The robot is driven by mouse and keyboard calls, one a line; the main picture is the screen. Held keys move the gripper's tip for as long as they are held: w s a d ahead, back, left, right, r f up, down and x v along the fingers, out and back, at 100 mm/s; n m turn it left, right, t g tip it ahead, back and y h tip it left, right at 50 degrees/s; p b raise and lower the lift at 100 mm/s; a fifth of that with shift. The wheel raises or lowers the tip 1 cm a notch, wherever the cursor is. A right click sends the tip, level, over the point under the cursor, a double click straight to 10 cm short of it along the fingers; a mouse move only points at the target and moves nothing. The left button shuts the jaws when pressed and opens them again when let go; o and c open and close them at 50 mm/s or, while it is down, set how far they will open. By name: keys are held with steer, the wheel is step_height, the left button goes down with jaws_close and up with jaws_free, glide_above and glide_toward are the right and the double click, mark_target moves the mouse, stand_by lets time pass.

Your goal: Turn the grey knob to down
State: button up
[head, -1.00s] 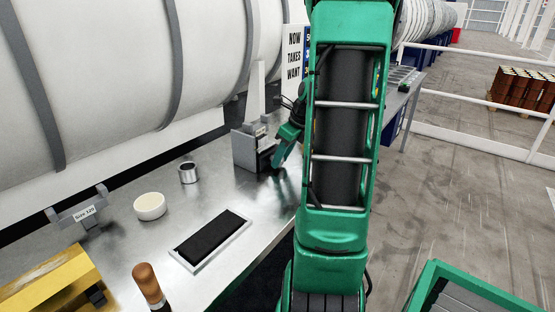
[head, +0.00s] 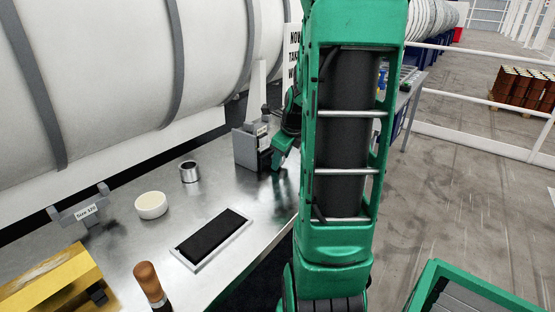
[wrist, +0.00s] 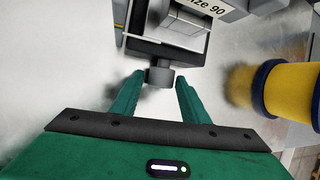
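The grey knob (wrist: 160,76) sticks out from the front of a grey block-shaped unit (wrist: 172,47) in the wrist view. My gripper (wrist: 160,84) is open, with one green finger on each side of the knob. Gaps show between the fingers and the knob, and the fingertips reach about level with it. In the head view the grey unit (head: 246,147) stands on the steel bench, and my gripper (head: 283,152) is at its right side. The knob cannot be made out there. I cannot read which way the knob points.
A yellow and blue spool-like object (wrist: 287,90) is right of my gripper in the wrist view. On the bench (head: 125,240) are a metal cup (head: 189,171), a white bowl (head: 151,205), a black pad (head: 212,234) and a wooden handle (head: 147,278).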

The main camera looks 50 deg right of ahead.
steer(key=shift+o, duration=0.3)
steer(key=shift+s+r, duration=0.15)
steer(key=shift+r, duration=0.35)
steer(key=v, duration=0.9)
steer(key=shift+s+a+r, duration=0.15)
steer(key=shift+a+r, duration=0.05)
steer(key=shift+r, duration=0.1)
